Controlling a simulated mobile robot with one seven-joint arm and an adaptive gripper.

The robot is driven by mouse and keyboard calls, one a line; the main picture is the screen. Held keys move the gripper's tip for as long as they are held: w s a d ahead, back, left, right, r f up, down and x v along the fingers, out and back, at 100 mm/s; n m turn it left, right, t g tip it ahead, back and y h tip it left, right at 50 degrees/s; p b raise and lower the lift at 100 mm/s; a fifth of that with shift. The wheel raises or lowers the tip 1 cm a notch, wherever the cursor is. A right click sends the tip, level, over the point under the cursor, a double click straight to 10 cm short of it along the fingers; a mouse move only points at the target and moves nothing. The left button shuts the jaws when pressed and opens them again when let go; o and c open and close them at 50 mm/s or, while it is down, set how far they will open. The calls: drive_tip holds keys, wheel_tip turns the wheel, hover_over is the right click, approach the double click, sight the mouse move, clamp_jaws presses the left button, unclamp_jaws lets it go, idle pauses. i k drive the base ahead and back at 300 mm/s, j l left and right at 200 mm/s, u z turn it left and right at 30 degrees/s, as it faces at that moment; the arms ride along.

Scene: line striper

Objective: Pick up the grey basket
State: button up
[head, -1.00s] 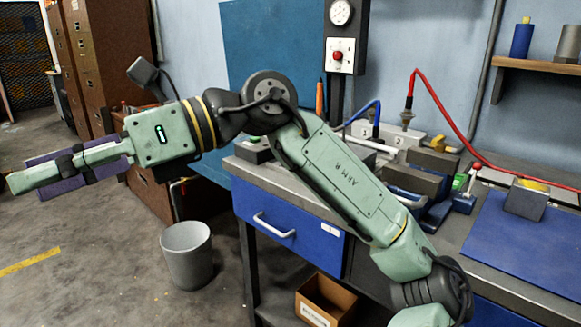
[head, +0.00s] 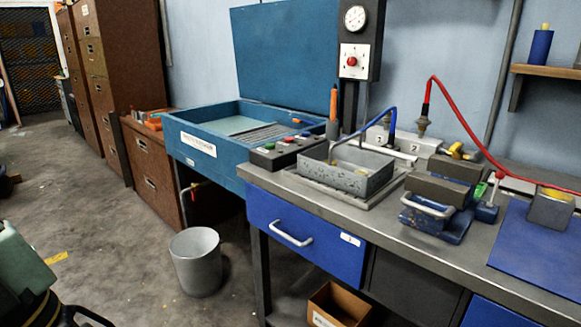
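A grey, speckled, open-topped basket (head: 376,181) sits on a flat grey plate (head: 325,189) on the workbench, right of the blue parts washer. Its walls are low and a blue hose hangs down close to its far left side. My gripper is out of view.
The blue washer (head: 192,141) stands left of the bench (head: 268,183), with a button box (head: 285,152) between it and the basket. A blue vise-like fixture (head: 440,215) and hoses stand to the right. A grey bin (head: 197,265) and cardboard box (head: 338,304) are below.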

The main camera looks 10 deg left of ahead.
sight(311, 165)
drive_tip(key=l+u, duration=0.1)
drive_tip(key=u, duration=0.3)
drive_tip(key=i+l+u, duration=0.1)
drive_tip(key=u, duration=0.3)
drive_tip(key=l+u, duration=0.2)
drive_tip(key=u, duration=0.2)
drive_tip(key=l, duration=1.35)
